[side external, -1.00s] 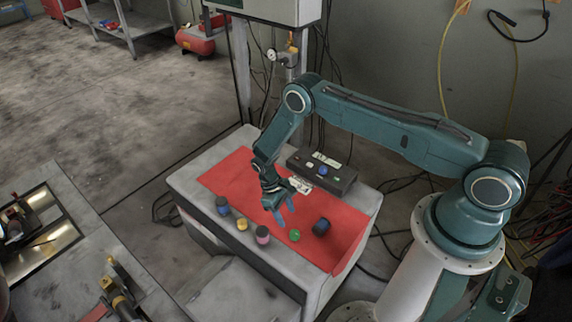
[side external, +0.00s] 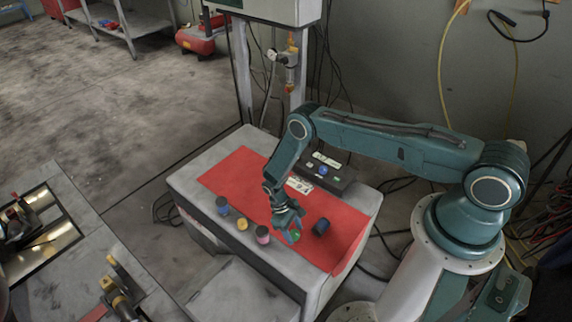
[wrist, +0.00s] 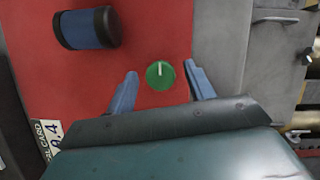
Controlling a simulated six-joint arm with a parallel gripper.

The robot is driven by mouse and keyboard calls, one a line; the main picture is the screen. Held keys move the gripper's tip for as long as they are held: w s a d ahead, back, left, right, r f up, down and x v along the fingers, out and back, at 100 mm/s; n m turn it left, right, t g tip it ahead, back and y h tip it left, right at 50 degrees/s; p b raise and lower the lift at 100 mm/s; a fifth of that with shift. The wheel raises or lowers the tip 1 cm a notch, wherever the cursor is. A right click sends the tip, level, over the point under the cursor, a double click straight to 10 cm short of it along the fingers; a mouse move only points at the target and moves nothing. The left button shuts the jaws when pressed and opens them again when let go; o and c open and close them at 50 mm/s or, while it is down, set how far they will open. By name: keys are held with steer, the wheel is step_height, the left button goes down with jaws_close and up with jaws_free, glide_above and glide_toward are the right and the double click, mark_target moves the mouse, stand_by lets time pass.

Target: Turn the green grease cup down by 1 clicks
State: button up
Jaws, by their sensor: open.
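The green grease cup (wrist: 160,75) is a round green cap with a pale line across its top, on the red mat (wrist: 150,20). In the wrist view it lies between the two blue fingers of my gripper (wrist: 164,82), with a gap on each side. The line points nearly straight up in that view. In the side view my gripper (side external: 290,235) is low over the mat, and the green cup (side external: 295,236) is mostly hidden by the fingers. The gripper is open.
A dark blue and black roller (side external: 321,226) lies beside the gripper; it also shows in the wrist view (wrist: 86,29). A dark control box (side external: 330,172) sits at the back.

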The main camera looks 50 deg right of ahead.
steer(key=c, duration=1)
steer(key=shift+o, duration=0.2)
steer(key=shift+m, duration=0.3)
steer(key=m+y, duration=0.1)
steer(key=m, duration=0.2)
steer(key=shift+d, duration=0.15)
steer(key=m+y, duration=0.2)
steer(key=m, duration=0.2)
steer(key=shift+t, duration=0.4)
steer(key=o, duration=1)
steer(key=shift+c, duration=0.2)
steer(key=shift+r, duration=0.1)
